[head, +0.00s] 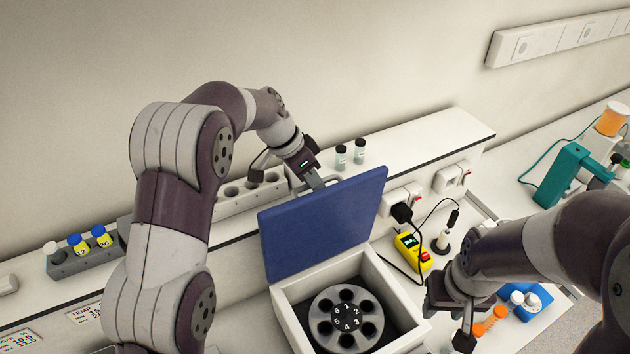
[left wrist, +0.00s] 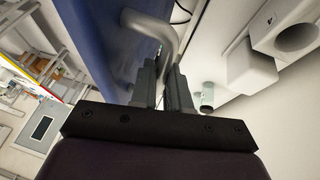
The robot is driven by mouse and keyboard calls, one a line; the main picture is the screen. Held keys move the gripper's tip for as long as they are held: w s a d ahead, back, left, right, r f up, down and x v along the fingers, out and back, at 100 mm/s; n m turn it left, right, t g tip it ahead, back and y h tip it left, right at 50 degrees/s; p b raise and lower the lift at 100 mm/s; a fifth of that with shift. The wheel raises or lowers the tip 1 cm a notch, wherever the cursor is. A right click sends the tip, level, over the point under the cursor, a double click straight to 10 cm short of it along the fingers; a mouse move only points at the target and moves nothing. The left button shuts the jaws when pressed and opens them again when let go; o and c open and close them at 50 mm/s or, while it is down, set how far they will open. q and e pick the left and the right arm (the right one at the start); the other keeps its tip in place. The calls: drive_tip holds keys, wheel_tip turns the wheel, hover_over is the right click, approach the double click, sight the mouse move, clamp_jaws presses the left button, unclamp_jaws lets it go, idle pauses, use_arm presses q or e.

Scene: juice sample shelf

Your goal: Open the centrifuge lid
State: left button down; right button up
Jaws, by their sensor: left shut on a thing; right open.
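The centrifuge (head: 415,338) is a white box on the bench with a round numbered rotor (head: 346,318) inside. Its blue lid (head: 325,222) stands raised at the back, so the rotor is exposed. My left gripper (head: 315,182) is at the lid's top edge, shut on the grey lid handle. In the left wrist view the fingers (left wrist: 163,88) close around the bent metal handle (left wrist: 155,28), beside the blue lid face (left wrist: 98,35). My right gripper (head: 457,318) is open and empty, right of the centrifuge.
A white ledge (head: 440,135) runs behind the lid, with two dark-capped vials (head: 350,153) on it. A yellow device (head: 412,250) with a black cable lies to the right. A rack (head: 75,258) with capped bottles stands left. Orange-capped tubes (head: 490,320) are near my right gripper.

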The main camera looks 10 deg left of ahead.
use_arm(q)
drive_tip(key=shift+s+f, duration=0.35)
drive_tip(key=shift+f, duration=0.5)
use_arm(e)
drive_tip(key=shift+f, duration=0.15)
use_arm(q)
drive_tip(key=c, duration=1.1)
unclamp_jaws()
drive_tip(key=shift+w, duration=0.1)
drive_tip(key=shift+w+r, duration=0.25)
drive_tip(key=shift+r, duration=0.1)
use_arm(e)
drive_tip(key=shift+w, duration=0.25)
